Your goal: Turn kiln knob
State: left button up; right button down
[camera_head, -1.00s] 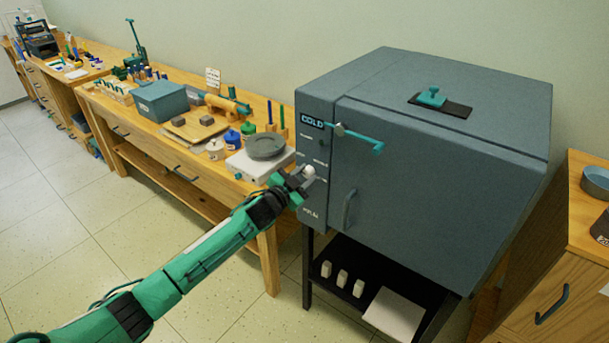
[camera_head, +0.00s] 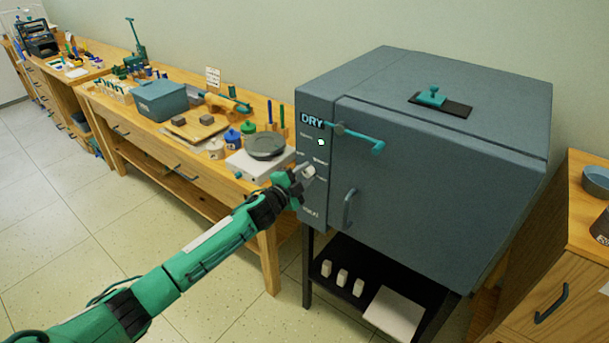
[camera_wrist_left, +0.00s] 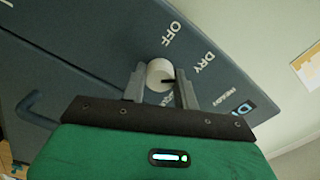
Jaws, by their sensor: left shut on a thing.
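The kiln (camera_head: 430,180) is a large grey-blue box with a closed door. Its display (camera_head: 312,121) reads DRY, and a small light (camera_head: 320,142) below it is lit. The white kiln knob (camera_head: 309,171) sits low on the narrow left panel. My left gripper (camera_head: 300,180) is shut on the knob. In the left wrist view the knob (camera_wrist_left: 159,73) sits between the two fingers (camera_wrist_left: 160,88), with a dark pointer mark on its side towards the DRY label (camera_wrist_left: 206,62). An OFF label (camera_wrist_left: 174,33) is beside it. My right gripper is not in view.
A teal latch handle (camera_head: 360,138) sticks out near the door's top, and a door handle (camera_head: 348,208) is lower. A wooden workbench (camera_head: 140,140) with a scale (camera_head: 250,165) stands left of the kiln. A drawer cabinet (camera_head: 560,290) stands at right.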

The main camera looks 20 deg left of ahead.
pick_arm(q)
jog(key=shift+f, duration=0.1)
dwell(0.3)
jog(key=o, duration=1)
jog(key=b+v, duration=0.2)
jog(key=v, duration=1.1)
jog(key=shift+s+a, duration=0.1)
jog(key=shift+s, duration=0.3)
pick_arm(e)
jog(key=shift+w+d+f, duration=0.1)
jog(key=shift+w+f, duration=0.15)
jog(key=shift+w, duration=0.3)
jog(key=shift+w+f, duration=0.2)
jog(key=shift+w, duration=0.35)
